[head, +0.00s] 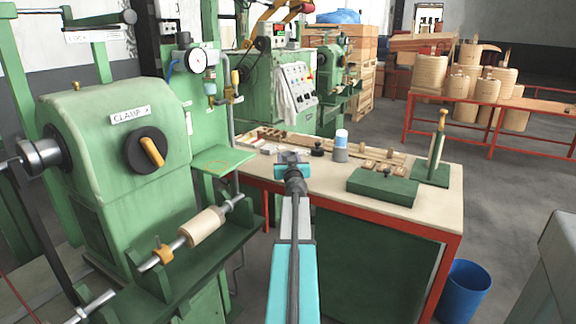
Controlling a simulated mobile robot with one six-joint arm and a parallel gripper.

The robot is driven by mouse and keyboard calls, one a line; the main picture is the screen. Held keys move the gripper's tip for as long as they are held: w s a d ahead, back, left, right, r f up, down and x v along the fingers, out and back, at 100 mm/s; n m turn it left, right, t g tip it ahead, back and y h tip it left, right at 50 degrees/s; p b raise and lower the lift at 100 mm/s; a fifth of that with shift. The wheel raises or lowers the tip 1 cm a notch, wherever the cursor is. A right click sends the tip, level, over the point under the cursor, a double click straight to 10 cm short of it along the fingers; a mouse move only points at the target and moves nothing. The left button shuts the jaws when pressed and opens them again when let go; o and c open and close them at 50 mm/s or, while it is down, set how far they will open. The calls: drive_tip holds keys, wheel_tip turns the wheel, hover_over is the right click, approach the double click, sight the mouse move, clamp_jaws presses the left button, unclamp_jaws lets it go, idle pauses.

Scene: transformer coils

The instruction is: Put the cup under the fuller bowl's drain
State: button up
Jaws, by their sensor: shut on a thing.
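My gripper (293,166) is at the end of my outstretched arm, over the left part of the workbench. It is shut on a small grey thing (291,156), mostly hidden by the gripper; I cannot tell for sure that it is the cup. A small bowl (210,88) with a bluish-green tint hangs below the dial gauge on the green machine. Beside it to the right is a fitting with a yellow part (235,77), perhaps a second bowl. Fill levels and drains are too small to tell. Both are up and left of my gripper.
The workbench (425,205) carries a white and blue container (341,145), a green box (383,187) and a green stand (435,160). A green shelf (222,160) juts from the machine, left of my gripper. A blue bin (464,290) stands on the floor at right.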

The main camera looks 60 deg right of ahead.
drive_tip(key=shift+f+b, duration=0.35)
drive_tip(key=shift+f, duration=0.7)
drive_tip(key=shift+f, duration=0.15)
drive_tip(key=o, duration=1.1)
drive_tip(key=shift+r, duration=0.2)
drive_tip(key=shift+b+v, duration=0.6)
drive_tip(key=shift+v, duration=5.45)
